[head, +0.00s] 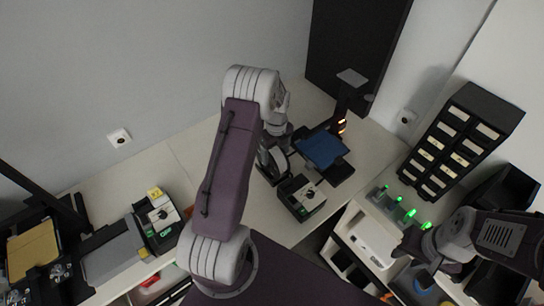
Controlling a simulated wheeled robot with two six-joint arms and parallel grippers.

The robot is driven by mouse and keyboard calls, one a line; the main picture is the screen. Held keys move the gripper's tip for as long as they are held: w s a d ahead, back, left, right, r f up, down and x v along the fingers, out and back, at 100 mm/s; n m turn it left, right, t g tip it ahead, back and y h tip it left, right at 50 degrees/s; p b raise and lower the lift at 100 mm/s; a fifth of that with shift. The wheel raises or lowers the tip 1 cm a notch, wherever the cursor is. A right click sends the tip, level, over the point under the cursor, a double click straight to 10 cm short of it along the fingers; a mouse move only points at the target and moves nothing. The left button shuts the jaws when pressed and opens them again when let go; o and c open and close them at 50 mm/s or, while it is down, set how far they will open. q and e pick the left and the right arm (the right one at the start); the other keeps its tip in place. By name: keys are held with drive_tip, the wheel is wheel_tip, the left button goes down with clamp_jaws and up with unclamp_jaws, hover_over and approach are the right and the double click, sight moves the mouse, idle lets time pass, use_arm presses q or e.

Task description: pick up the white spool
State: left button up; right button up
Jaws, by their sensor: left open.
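A round thing with a pale rim and dark parts, which looks like the white spool (283,164), stands on the light table behind the black-and-green box. It is small and partly hidden by my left gripper, so its shape is unclear. My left gripper (277,146) is open and points down just above and beside it. I cannot tell whether they touch. My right gripper (408,246) is at the lower right, over the white cart, away from the spool. Its fingers are dark and small, and I cannot tell whether they are open.
A 3D printer with a blue bed (321,149) stands right of my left gripper. A black-and-green box (302,198) is in front. A black drawer cabinet (459,143) stands at the right. A second printer (35,252) is at the far left.

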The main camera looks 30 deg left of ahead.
use_arm(q)
drive_tip(key=shift+w+f, duration=0.1)
drive_tip(key=shift+f, duration=0.2)
clamp_jaws()
drive_tip(key=shift+r, duration=0.1)
drive_tip(key=shift+w+r+b, duration=0.1)
drive_tip(key=shift+r+b, duration=0.3)
drive_tip(key=shift+r, duration=0.15)
wheel_tip(320, 180, up, 3)
drive_tip(key=shift+f+b, duration=0.2)
drive_tip(key=shift+b, duration=0.4)
drive_tip(key=d+r+b, duration=0.2)
drive_tip(key=d+r, duration=0.5)
drive_tip(key=d, duration=0.4)
drive_tip(key=shift+w+d+r+b, duration=0.15)
drive_tip(key=shift+w+d+b, duration=0.2)
drive_tip(key=shift+w, duration=0.1)
